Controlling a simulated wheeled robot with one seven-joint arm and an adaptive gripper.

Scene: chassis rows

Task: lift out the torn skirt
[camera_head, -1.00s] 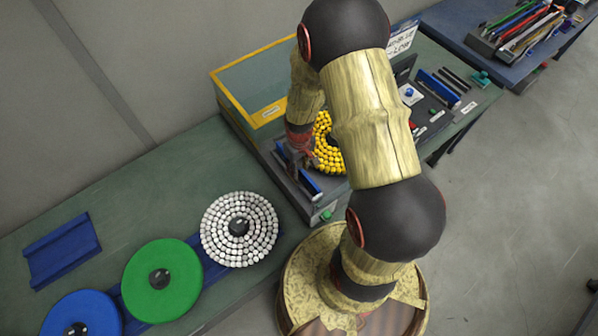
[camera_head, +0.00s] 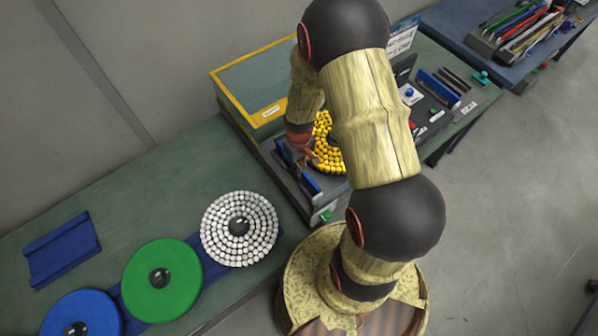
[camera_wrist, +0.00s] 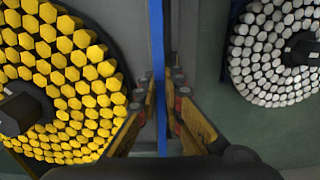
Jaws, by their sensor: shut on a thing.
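My gripper (camera_head: 301,166) is over the left edge of the grey machine deck. In the wrist view, its two fingers (camera_wrist: 163,92) are closed in on either side of a thin upright blue strip (camera_wrist: 160,55). The strip, which I take to be the skirt, runs along a grey edge. In the head view, a blue strip (camera_head: 311,187) shows just below my gripper. The fingers hide its gripped part, and no tear can be made out.
A yellow-tufted round brush (camera_head: 328,158) lies close right of my gripper, partly behind my arm. A white-tufted brush (camera_head: 239,229), a green disc (camera_head: 162,281) and a blue disc (camera_head: 82,316) lie on the bench. A yellow-rimmed bin (camera_head: 248,72) stands behind.

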